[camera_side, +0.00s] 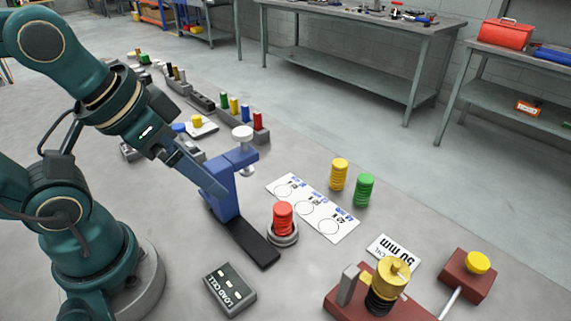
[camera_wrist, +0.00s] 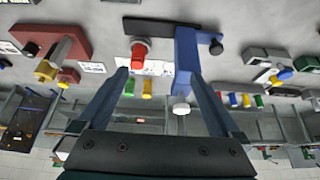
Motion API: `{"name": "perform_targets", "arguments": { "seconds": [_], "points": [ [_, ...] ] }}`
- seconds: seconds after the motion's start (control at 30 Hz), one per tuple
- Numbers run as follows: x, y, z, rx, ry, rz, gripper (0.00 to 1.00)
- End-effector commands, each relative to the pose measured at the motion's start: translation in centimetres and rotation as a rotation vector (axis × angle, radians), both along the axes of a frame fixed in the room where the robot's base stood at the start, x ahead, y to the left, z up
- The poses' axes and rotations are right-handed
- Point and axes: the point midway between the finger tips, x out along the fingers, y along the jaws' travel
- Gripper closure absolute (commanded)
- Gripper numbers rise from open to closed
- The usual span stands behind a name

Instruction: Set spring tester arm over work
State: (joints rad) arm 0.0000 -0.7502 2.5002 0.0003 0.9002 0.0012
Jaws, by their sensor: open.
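The spring tester arm (camera_side: 226,192) is a blue upright with a short overhang and a white knob (camera_side: 242,133). It stands at one end of a black rail (camera_side: 252,243). A red spring (camera_side: 283,217) stands upright on a round grey pad (camera_side: 283,238) beside the rail. The overhang is to one side of the spring, not above it. In the wrist view the blue arm (camera_wrist: 186,55) and the red spring (camera_wrist: 138,52) are apart. My gripper (camera_wrist: 160,68) is open, with the blue arm near its right finger. Contact cannot be told. My gripper (camera_side: 213,181) also shows in the side view.
A LOAD CELL readout (camera_side: 230,288) lies in front. A white card with circles (camera_side: 312,207), a yellow spring (camera_side: 339,175) and a green spring (camera_side: 364,190) are to the right. A red-brown fixture (camera_side: 345,305) stands at front right. Several coloured pegs line the back left.

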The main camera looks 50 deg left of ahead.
Motion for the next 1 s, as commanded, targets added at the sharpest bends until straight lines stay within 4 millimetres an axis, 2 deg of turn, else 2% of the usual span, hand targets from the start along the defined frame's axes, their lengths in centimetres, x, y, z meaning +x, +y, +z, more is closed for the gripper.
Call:
{"name": "perform_targets", "arguments": {
  "seconds": [0.4, 0.43, 0.5, 0.53, 0.67, 0.87, 1.0],
  "points": [
    [0.0, 0.0, 0.0, 0.0, 0.0, 0.001, 0.0],
    [0.0, 0.0, 0.0, 0.0, 0.0, 0.001, 0.04],
    [0.0, 0.0, 0.1, 0.0, -0.001, 0.001, 0.31],
    [0.1, 0.0, 0.2, -0.001, -0.002, 0.002, 0.34],
    [0.1, 0.0, 1.6, -0.001, -0.005, 0.002, 0.34],
    [0.1, 0.0, 5.2, 0.0, -0.007, 0.001, 0.34],
    [1.3, 1.5, 5.5, 0.081, 0.083, -0.087, 0.34]
  ]
}}
